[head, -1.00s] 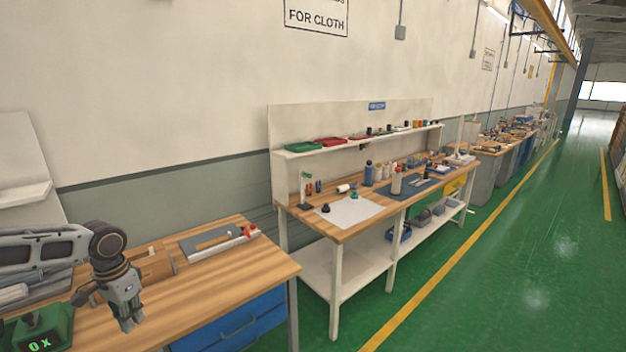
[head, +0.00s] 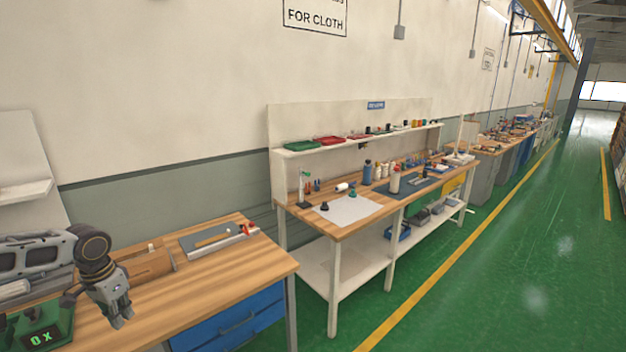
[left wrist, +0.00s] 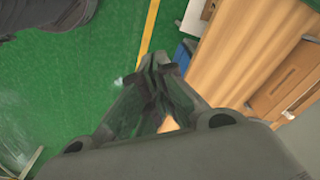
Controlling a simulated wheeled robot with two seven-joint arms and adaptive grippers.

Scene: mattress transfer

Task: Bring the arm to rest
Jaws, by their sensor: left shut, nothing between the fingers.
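My left gripper (head: 121,318) is at the lower left of the head view, above the near wooden workbench (head: 215,290). Its fingers point down and are shut with nothing between them. In the left wrist view the left gripper's fingers (left wrist: 162,72) are together in the middle, with the green floor to the left and the bench top (left wrist: 245,50) to the right. My right gripper is not in view.
On the near bench lie a wooden box (head: 150,264), a grey tray (head: 217,240) and a green device reading "0 x" (head: 38,330). Blue drawers (head: 235,322) hang below. A second bench (head: 405,204) stands beyond. The green floor (head: 500,270) at right is clear.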

